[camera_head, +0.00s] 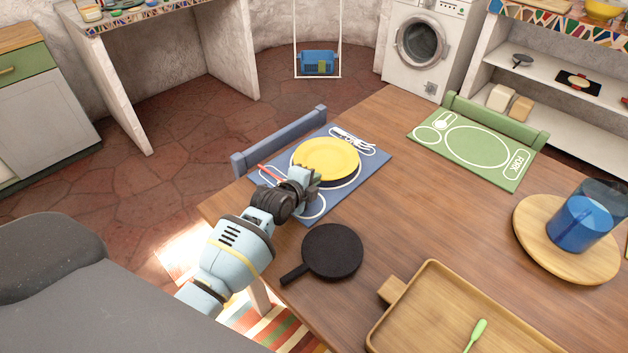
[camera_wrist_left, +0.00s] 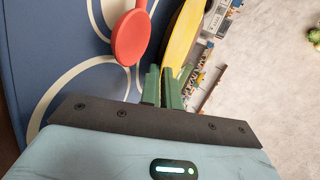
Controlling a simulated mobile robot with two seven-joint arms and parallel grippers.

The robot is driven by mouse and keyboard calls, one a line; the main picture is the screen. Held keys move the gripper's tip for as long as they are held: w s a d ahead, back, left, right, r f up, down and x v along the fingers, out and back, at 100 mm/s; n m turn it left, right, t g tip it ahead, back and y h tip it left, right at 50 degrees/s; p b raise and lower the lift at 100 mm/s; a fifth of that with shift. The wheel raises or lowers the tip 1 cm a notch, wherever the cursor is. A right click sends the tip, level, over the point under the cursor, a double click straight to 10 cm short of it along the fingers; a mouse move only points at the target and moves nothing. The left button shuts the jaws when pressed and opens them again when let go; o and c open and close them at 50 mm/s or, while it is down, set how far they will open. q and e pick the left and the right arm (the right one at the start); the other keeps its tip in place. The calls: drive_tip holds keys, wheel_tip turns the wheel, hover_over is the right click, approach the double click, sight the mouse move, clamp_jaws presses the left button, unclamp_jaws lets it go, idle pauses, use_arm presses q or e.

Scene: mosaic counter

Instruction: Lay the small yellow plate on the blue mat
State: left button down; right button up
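The small yellow plate (camera_head: 326,159) is over the printed plate outline on the blue mat (camera_head: 372,163). In the left wrist view the plate (camera_wrist_left: 184,32) is seen nearly edge-on, close to the mat (camera_wrist_left: 50,50); I cannot tell whether it touches. My left gripper (camera_head: 308,180) is at the plate's near edge. Its green fingers (camera_wrist_left: 163,85) are close together with the plate's rim between them. A red spoon-like utensil (camera_wrist_left: 131,40) lies on the mat beside the plate, partly hidden by my gripper in the head view. My right gripper is not in view.
A black pan (camera_head: 332,252) lies just in front of the mat. A wooden tray (camera_head: 385,335), a round board (camera_head: 530,225) with a blue cup (camera_head: 580,222), and a green mat (camera_head: 500,172) are to the right. A blue chair back (camera_head: 280,140) stands behind the mat.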

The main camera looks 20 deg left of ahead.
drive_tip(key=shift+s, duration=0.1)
use_arm(q)
drive_tip(key=c, duration=1.9)
unclamp_jaws()
